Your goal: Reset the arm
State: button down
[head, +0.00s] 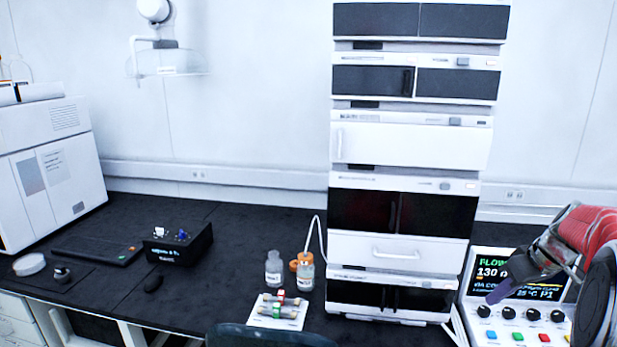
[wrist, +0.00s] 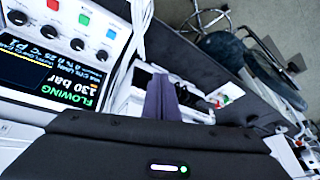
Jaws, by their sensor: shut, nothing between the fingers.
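My gripper (head: 499,291) is at the right of the head view, in front of the pump controller (head: 478,309) and its screen. Its dark purple fingers point down and left, and part of the arm with a red coiled cover shows behind it. In the wrist view the fingers (wrist: 165,100) are together, with nothing between them. The controller (wrist: 105,58) also shows there at upper left, its screen reading "FLOWING" and "130 bar". The gripper appears apart from the controller.
The tall chromatography stack (head: 409,147) stands left of my gripper. Two bottles (head: 274,270) (head: 306,274) and a white card with small columns (head: 262,318) sit before it. A black box (head: 178,247) and a white instrument (head: 50,165) are farther left. A stool (wrist: 230,50) shows below.

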jog(key=s+a+r, duration=0.1)
jog(key=s+a, duration=0.6)
jog(key=a, duration=0.3)
jog(key=s+a+m+h, duration=0.1)
jog(key=s+a, duration=0.7)
jog(key=a, duration=0.3)
jog(key=s+a+r+m+t+h, duration=0.1)
jog(key=s+a, duration=0.6)
jog(key=a, duration=0.4)
jog(key=shift+s+a+r, duration=0.15)
jog(key=shift+r, duration=0.15)
